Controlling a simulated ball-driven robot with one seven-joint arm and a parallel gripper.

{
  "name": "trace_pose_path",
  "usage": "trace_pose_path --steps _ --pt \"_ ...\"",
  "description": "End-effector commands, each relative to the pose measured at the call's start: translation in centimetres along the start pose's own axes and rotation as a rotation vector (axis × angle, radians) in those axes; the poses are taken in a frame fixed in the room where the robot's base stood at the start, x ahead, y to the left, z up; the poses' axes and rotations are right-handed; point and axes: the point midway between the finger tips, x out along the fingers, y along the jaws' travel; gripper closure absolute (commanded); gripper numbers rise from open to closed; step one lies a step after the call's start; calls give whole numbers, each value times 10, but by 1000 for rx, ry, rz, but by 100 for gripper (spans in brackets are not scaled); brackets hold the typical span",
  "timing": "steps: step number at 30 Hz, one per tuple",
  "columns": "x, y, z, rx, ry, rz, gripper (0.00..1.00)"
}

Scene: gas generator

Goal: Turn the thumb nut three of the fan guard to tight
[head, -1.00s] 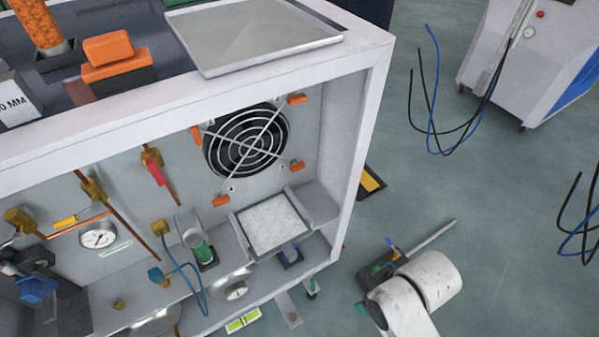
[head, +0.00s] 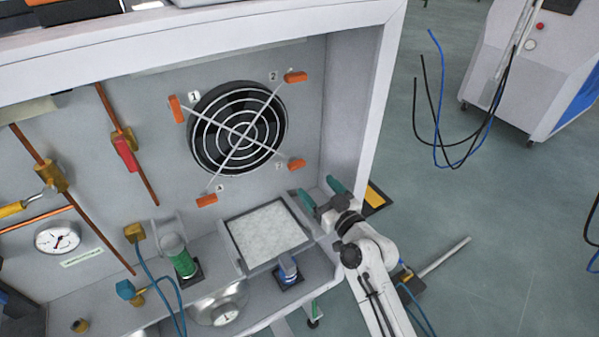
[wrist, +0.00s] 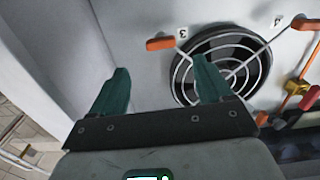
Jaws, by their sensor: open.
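The fan guard (head: 238,130) is a round wire grille over a dark fan on the cabinet's back wall. Orange thumb nuts sit at the ends of its crossed bars. Thumb nut three (head: 296,165) is at the guard's lower right, its long side roughly level. It shows in the wrist view (wrist: 160,43) as an orange bar above and beyond the fingers, near its number label. My gripper (head: 321,194) is open and empty, below and right of nut three, apart from it. In the wrist view, the right finger of my gripper (wrist: 162,66) overlaps part of the guard.
The cabinet's right wall (head: 360,110) stands close to my gripper. Below the fan are a pale square filter panel (head: 268,235) and a blue-capped fitting (head: 288,272). A red-handled valve (head: 126,152) and copper pipes are to the left.

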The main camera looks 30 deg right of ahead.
Motion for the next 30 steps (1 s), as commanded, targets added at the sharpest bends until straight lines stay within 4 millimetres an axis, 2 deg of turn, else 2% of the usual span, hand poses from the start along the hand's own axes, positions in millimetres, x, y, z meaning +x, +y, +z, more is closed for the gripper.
trace_pose_path --steps 9,15,21,30 --pt "57 -1 -1 0 0 -2 21" --pt "84 -1 0 0 -1 -3 21" --pt "95 -2 0 1 -3 -3 21" --pt "96 -2 0 0 -3 -3 23"
